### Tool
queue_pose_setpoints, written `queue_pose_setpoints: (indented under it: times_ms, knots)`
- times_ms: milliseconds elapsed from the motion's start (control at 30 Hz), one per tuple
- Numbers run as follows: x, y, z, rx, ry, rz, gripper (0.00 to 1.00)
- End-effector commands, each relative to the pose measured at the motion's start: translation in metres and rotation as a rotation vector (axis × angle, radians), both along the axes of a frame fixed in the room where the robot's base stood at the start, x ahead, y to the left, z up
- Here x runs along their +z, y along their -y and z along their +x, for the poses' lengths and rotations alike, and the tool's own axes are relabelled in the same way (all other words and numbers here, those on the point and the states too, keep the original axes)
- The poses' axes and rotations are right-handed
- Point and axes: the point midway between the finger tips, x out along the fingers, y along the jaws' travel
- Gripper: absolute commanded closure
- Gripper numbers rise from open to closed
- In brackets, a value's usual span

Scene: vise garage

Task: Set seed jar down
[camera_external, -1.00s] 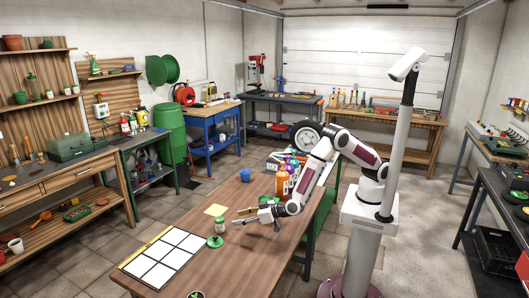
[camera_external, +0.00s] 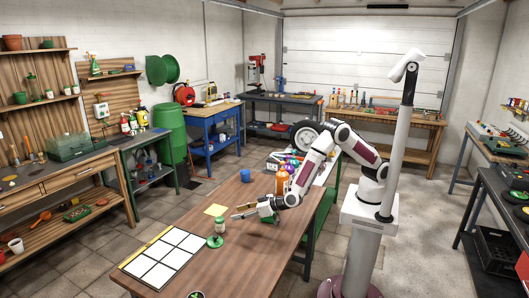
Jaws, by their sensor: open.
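The seed jar (camera_external: 219,227) looks like a small pale jar with green on it. It stands upright on the wooden table (camera_external: 240,258), beside or on a round green base (camera_external: 215,241); I cannot tell which. My gripper (camera_external: 238,212) is open and points left, above and to the right of the jar. Its fingers are apart from the jar and hold nothing that I can see.
A white grid board (camera_external: 165,256) with a yellow edge lies left of the jar. The table's front right is clear.

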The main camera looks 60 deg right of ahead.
Motion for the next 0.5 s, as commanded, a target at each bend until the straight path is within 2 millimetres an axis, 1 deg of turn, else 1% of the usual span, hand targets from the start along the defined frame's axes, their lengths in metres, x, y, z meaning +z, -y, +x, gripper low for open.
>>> queue_pose_setpoints:
  times_ms: [33, 233, 500]
  knots:
    - [0.01, 0.005, 0.004, 0.002, -0.007, 0.013, 0.53]
    - [0.05, 0.025, 0.015, 0.034, -0.054, 0.062, 0.53]
    - [0.102, 0.064, 0.019, 0.078, -0.119, 0.111, 0.53]
